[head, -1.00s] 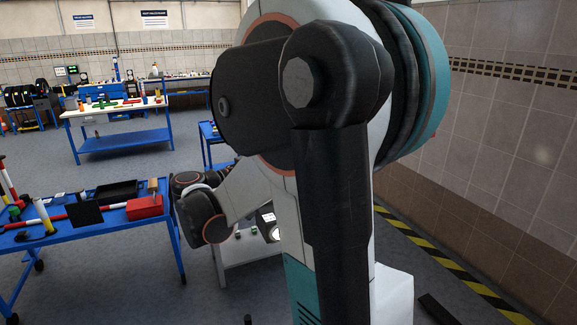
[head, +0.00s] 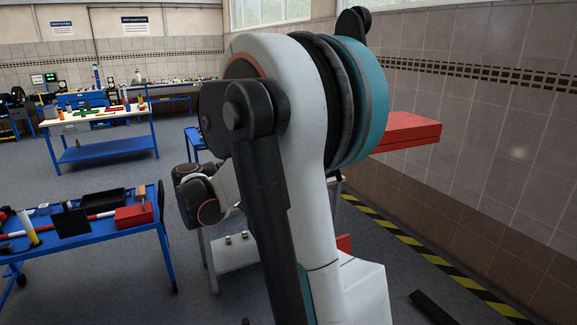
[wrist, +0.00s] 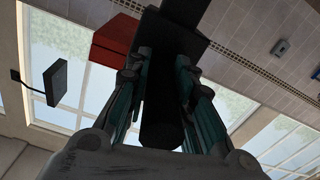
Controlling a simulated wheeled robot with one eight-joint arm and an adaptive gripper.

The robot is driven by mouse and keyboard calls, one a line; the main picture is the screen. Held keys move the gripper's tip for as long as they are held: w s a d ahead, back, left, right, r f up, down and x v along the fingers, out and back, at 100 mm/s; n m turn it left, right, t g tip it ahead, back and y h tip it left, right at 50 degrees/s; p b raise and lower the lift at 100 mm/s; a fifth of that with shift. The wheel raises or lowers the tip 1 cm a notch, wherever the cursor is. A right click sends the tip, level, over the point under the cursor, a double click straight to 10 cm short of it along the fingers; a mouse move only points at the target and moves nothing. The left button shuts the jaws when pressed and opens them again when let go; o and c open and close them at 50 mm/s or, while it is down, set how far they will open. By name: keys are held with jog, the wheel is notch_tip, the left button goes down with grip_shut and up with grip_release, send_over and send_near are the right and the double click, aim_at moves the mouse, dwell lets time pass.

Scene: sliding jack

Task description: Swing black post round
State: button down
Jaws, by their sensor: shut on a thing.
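In the wrist view my gripper (wrist: 163,72) has its two teal-sided fingers closed on either side of a black post (wrist: 160,118). The post runs between the fingers, and its round near end shows below. Its far part merges with a dark block (wrist: 168,30) above, so the joint between them is unclear. A red block (wrist: 116,40) lies just left of the fingertips. In the head view my arm hides the gripper. A red slab (head: 405,132) sticks out to the right behind my arm.
A blue bench (head: 95,243) with tools and a red box (head: 134,216) stands at left. A grey-white low table (head: 236,252) is behind my arm. A tiled wall (head: 480,140) and a yellow-black floor stripe (head: 425,255) bound the right.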

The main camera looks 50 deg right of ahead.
jog(key=c, duration=1.4)
grip_release()
jog(key=shift+o, duration=0.2)
jog(key=v, duration=1.2)
